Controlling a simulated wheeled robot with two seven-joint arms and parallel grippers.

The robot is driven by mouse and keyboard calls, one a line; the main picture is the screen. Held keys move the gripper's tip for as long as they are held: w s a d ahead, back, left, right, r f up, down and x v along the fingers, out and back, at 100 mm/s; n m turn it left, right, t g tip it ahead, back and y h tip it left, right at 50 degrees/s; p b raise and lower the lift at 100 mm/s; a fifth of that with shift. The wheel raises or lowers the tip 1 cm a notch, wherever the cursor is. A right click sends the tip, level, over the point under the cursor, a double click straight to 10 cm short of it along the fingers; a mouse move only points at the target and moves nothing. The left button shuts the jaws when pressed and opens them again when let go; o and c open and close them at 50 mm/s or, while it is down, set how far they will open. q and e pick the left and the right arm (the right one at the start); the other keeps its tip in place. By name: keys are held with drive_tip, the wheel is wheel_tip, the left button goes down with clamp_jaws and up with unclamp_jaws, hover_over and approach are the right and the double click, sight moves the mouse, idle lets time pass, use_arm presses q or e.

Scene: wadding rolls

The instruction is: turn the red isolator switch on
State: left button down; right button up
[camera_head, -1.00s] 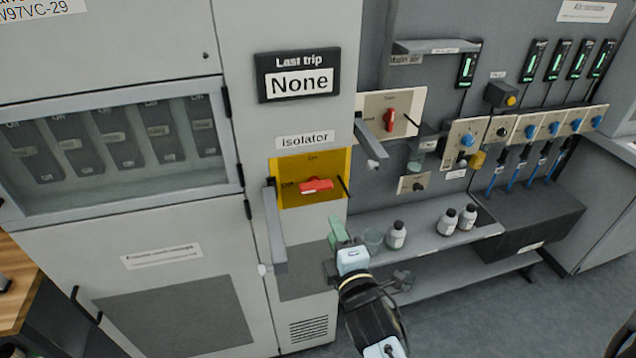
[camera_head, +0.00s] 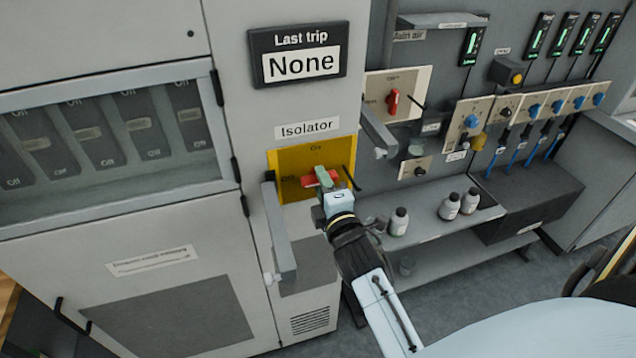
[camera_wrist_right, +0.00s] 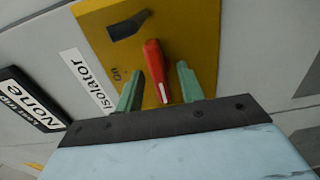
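The red isolator switch (camera_head: 310,181) is a handle on a yellow plate (camera_head: 290,160) under the "Isolator" label. In the head view it lies roughly level, pointing toward the "Off" mark at the left; "On" is at the top. My right gripper (camera_head: 322,177) is at the switch, its green fingertips covering part of it. In the right wrist view the red switch (camera_wrist_right: 157,70) sits between my two open fingers (camera_wrist_right: 160,88), with a visible gap on each side. My left gripper is not in view.
A grey hinged bar (camera_head: 280,228) juts out at the left of the yellow plate, and a dark rod (camera_head: 350,178) stands at its right. Another red switch (camera_head: 393,102) is on a panel to the right. Bottles (camera_head: 398,222) stand on the shelf below.

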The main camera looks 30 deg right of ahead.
drive_tip(key=shift+s, duration=0.1)
clamp_jaws()
use_arm(q)
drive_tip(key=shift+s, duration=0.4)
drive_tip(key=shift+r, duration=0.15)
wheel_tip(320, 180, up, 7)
drive_tip(key=p, duration=0.7)
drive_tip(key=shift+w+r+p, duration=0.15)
drive_tip(key=shift+p, duration=0.15)
use_arm(e)
drive_tip(key=shift+r+m, duration=0.1)
drive_tip(key=shift+m, duration=8.8)
